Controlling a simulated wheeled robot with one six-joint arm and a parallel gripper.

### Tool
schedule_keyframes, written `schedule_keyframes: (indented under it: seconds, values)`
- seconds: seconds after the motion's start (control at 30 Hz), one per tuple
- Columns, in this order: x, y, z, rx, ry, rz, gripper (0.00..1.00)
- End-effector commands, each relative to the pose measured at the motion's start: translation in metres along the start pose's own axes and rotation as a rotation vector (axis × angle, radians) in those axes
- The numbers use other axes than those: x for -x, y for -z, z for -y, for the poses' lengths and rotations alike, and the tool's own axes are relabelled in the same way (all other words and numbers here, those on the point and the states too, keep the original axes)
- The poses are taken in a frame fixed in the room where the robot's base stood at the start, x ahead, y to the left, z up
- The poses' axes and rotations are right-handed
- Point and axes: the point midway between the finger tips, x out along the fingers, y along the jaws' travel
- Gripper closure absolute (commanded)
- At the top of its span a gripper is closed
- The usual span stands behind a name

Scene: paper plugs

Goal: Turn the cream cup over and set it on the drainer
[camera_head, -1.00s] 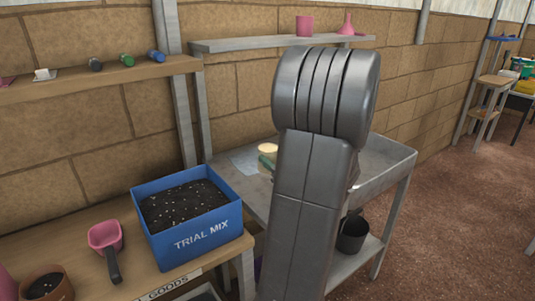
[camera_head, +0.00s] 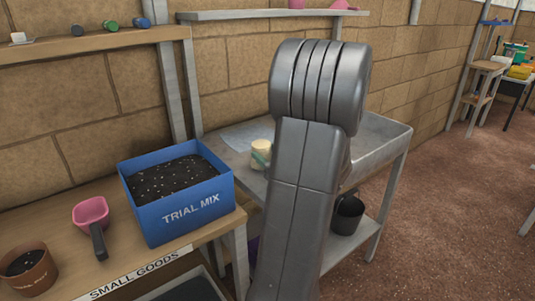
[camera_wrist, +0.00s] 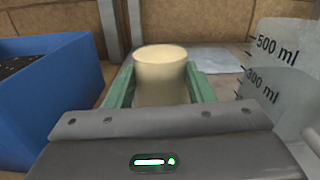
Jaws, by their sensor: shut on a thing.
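The cream cup (camera_head: 261,150) shows in the head view just left of my arm, in front of the metal bench. In the wrist view the cup (camera_wrist: 162,75) stands about upright between the green fingers of my gripper (camera_wrist: 158,88), which is shut on it. Its upper end is a pale cream oval; I cannot tell whether this is the mouth or the base. Its lower part is hidden behind the gripper body. A pale flat sheet (camera_head: 242,136) lies on the metal bench (camera_head: 225,149) behind the cup. I cannot make out for certain which surface is the drainer.
A blue box of soil (camera_head: 185,210) stands on the wooden bench, left of the gripper. A clear measuring jug (camera_wrist: 285,70) is close on the right in the wrist view. A pink scoop (camera_head: 91,212) and brown pot (camera_head: 28,272) stand further left.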

Motion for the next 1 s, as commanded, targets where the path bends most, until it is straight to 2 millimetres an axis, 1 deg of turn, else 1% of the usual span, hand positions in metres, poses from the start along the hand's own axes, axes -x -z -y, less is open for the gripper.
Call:
schedule_keyframes:
  seconds: [0.23, 0.73, 0.77, 0.8, 0.87, 0.9, 1.0]
  values:
    - [0.000, 0.001, 0.000, 0.000, 0.000, 0.000, 0.78]
    - [0.001, 0.011, -0.001, 0.000, 0.000, 0.000, 0.78]
    - [0.000, 0.011, -0.001, 0.000, 0.000, 0.000, 0.50]
    - [0.000, 0.010, -0.001, 0.000, 0.000, 0.000, 0.42]
    - [0.000, 0.010, -0.001, 0.000, 0.000, 0.000, 0.31]
    - [0.000, 0.010, -0.001, 0.000, 0.000, 0.000, 0.27]
    - [0.000, 0.010, -0.001, 0.000, 0.000, 0.000, 0.27]
